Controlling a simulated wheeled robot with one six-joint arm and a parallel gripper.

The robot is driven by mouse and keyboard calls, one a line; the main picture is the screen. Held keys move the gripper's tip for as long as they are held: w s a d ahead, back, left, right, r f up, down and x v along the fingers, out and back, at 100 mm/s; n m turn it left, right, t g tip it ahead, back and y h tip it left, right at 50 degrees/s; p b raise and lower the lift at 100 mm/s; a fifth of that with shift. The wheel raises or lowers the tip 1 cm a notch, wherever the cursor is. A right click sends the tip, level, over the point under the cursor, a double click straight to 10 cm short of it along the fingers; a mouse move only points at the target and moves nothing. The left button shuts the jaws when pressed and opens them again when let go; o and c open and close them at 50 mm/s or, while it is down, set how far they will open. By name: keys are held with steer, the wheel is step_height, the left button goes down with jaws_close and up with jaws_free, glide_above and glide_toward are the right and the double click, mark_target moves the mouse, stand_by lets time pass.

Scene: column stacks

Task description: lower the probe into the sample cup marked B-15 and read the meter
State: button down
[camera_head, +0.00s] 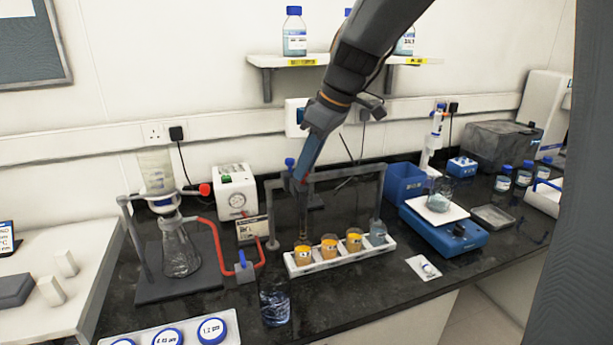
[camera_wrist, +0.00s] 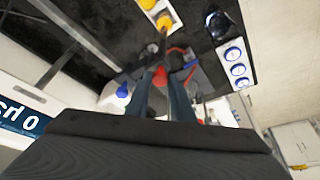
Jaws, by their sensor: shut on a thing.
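My gripper (camera_head: 299,184) is shut on a slim dark probe (camera_head: 303,222), which hangs roughly upright over the left end of a white rack (camera_head: 341,261). The cup labels are too small to read. In the wrist view the probe (camera_wrist: 163,45) runs from between the fingers (camera_wrist: 161,82) towards an orange cup (camera_wrist: 165,22).
A grey frame (camera_head: 335,176) arches behind the rack. A flask (camera_head: 180,250) with red tubing stands left, a glass beaker (camera_head: 275,303) in front, and a blue balance (camera_head: 444,231) right.

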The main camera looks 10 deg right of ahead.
steer(key=shift+w+r, duration=0.1)
steer(key=shift+r, duration=0.35)
steer(key=c, duration=1.8)
jaws_free()
steer(key=b+v, duration=0.2)
steer(key=v, duration=0.6)
